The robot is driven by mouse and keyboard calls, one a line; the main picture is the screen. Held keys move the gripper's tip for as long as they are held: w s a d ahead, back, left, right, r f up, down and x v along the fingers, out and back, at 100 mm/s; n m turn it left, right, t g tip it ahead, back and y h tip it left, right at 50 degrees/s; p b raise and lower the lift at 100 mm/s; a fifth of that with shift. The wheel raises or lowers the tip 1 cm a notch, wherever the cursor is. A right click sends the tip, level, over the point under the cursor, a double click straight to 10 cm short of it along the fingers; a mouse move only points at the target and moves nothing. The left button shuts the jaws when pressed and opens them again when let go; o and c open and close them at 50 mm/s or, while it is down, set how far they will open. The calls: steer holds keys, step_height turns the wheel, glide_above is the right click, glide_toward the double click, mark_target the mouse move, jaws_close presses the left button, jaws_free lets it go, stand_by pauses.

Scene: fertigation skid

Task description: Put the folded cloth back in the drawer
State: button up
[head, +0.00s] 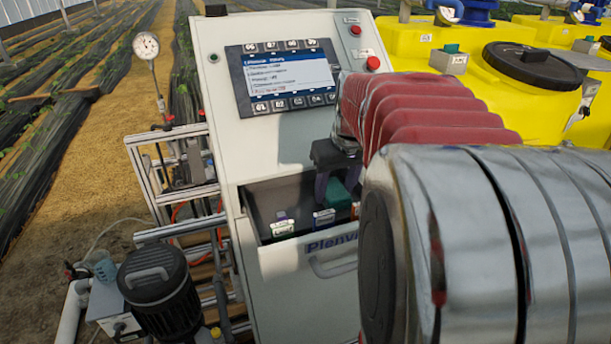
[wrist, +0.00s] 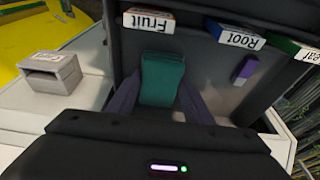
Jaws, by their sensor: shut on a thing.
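The folded cloth (wrist: 162,80) is teal green and sits between the two purple fingers of my gripper (wrist: 158,98), which is shut on it. In the head view, part of the cloth (head: 337,194) shows beside a finger of my gripper (head: 323,188), inside the open drawer (head: 290,261) of the light grey cabinet. My arm hides the right part of the drawer. I cannot tell whether the cloth touches the drawer floor.
In the wrist view, boxes labelled Fruit (wrist: 150,21), Root (wrist: 236,38) and Leaf (wrist: 308,53) stand in the drawer, with a small purple-and-white item (wrist: 244,69). The control screen (head: 286,75) is above the drawer. Yellow tanks (head: 425,45) stand at right, a black motor (head: 158,282) at lower left.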

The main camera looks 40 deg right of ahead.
steer(key=o, duration=0.9)
steer(key=shift+o, duration=0.2)
steer(key=v, duration=1.2)
steer(key=shift+s, duration=0.1)
